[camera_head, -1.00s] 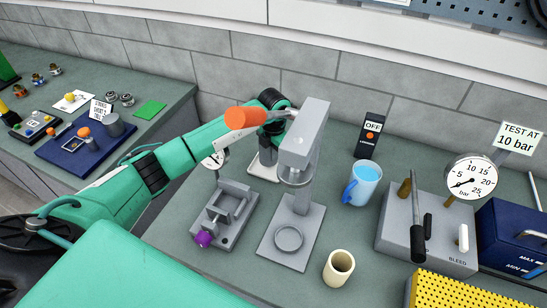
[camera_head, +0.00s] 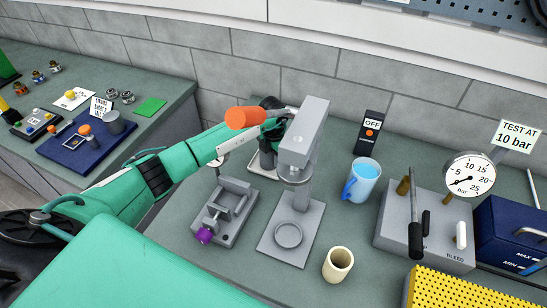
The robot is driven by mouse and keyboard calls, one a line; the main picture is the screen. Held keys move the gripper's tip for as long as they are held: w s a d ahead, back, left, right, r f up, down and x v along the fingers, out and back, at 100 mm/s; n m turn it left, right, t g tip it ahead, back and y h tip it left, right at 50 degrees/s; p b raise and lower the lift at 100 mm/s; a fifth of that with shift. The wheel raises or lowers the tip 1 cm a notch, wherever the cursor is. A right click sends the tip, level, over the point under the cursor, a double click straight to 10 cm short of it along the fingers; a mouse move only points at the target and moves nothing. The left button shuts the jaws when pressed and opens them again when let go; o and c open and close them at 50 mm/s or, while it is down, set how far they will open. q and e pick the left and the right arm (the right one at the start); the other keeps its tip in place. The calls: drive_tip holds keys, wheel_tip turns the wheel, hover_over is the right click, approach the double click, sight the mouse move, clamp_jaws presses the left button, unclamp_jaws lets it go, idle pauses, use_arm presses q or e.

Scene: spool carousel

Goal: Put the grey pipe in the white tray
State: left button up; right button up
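The white tray (camera_head: 256,168) lies on the bench behind the grey press, partly covered by my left arm and the press. My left arm reaches in from the left, behind the press's orange handle. My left gripper (camera_head: 267,146) is at the tray, mostly hidden by the press and its lever. I cannot see whether its fingers are open or hold anything. I cannot make out the grey pipe for certain. A short grey cylinder (camera_head: 114,122) stands on a blue board on the left bench. My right gripper is not in view.
The grey press (camera_head: 304,140), with its orange handle (camera_head: 245,118), stands close to the arm. A small vise (camera_head: 230,215) is in front. A blue mug (camera_head: 361,182), a cream cup (camera_head: 338,264) and a gauge rig (camera_head: 430,240) stand to the right.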

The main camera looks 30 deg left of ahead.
use_arm(q)
drive_tip(key=shift+r, duration=0.25)
wheel_tip(320, 180, up, 11)
drive_tip(key=b, duration=0.3)
drive_tip(key=shift+f+b, duration=0.2)
drive_tip(key=shift+b, duration=0.1)
drive_tip(key=shift+r, duration=0.55)
